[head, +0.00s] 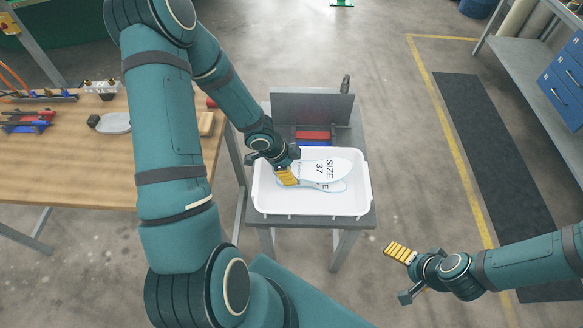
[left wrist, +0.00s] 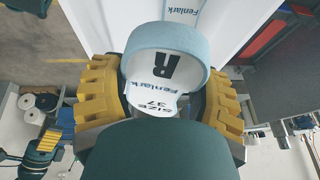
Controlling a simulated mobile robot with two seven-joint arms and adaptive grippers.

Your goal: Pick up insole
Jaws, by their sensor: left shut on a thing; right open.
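A white insole marked SIZE 37 (head: 328,167) is held over the white tray (head: 348,205) in the head view. My left gripper (head: 287,174) is shut on its left end. Whether the two touch I cannot tell. My right gripper (head: 402,272) is open and empty at the lower right, away from the tray.
The tray stands on a small grey table (head: 358,222) with an upright dark panel (head: 312,105) and red and blue items (head: 313,136) behind it. A wooden workbench (head: 60,165) is at the left. A shelf with blue drawers (head: 565,82) is at the right. Floor between is clear.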

